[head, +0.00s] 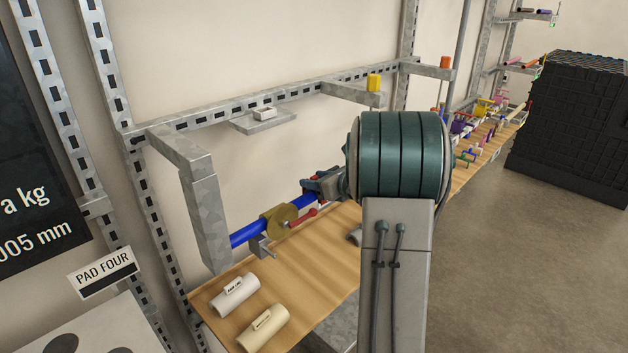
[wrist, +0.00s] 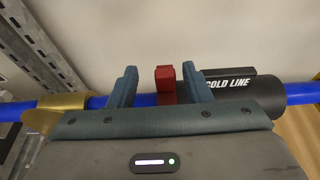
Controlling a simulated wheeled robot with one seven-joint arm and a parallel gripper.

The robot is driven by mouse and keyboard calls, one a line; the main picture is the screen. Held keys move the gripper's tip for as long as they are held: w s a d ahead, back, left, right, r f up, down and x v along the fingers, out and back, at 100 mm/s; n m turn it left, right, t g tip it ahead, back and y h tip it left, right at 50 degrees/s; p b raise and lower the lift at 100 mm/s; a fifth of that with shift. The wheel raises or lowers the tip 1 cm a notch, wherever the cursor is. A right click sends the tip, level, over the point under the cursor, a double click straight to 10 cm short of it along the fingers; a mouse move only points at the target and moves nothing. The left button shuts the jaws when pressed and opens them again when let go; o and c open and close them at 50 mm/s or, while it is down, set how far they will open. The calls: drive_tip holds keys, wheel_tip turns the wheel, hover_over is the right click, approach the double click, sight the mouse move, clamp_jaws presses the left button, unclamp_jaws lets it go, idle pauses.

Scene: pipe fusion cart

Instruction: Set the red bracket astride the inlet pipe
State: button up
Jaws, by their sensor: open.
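A blue pipe (wrist: 142,100) runs across the wrist view; it also shows in the head view (head: 246,234). The red bracket (wrist: 166,82) stands at the pipe between the fingers of my gripper (wrist: 160,70), with a visible gap on both sides. The gripper is open. The bracket's lower part is hidden behind the gripper body, so I cannot tell how it sits on the pipe. In the head view my gripper (head: 314,186) is at the pipe, largely hidden by my arm.
A gold collar (wrist: 58,104) is left on the pipe. A dark sleeve marked "COLD LINE" (wrist: 246,92) is close beside the right finger. In the head view a red-handled part (head: 303,220) is below the pipe. White (head: 235,296) and cream (head: 262,328) sleeves lie on the wooden bench (head: 300,275).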

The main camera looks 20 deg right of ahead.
drive_tip(key=b+v, duration=0.2)
drive_tip(key=v, duration=1.1)
drive_tip(key=s+a+f+n+g+y, duration=0.15)
drive_tip(key=s+a+n+g, duration=0.25)
drive_tip(key=a+n, duration=0.45)
drive_tip(key=s+a+f+n+g, duration=0.2)
drive_tip(key=s+a+n+g, duration=0.3)
drive_tip(key=a, duration=0.6)
drive_tip(key=s+a+f+n+g+h, duration=0.1)
drive_tip(key=s+f+n+h, duration=0.1)
drive_tip(key=s+n, duration=0.4)
drive_tip(key=s+a+f+n+h, duration=0.1)
drive_tip(key=s+n+h, duration=0.3)
drive_tip(key=n, duration=0.8)
drive_tip(key=s+a, duration=0.1)
drive_tip(key=s, duration=0.1)
drive_tip(key=shift+s+a+f+g, duration=0.25)
drive_tip(key=shift+s+f+g, duration=0.15)
drive_tip(key=shift+n+h, duration=0.25)
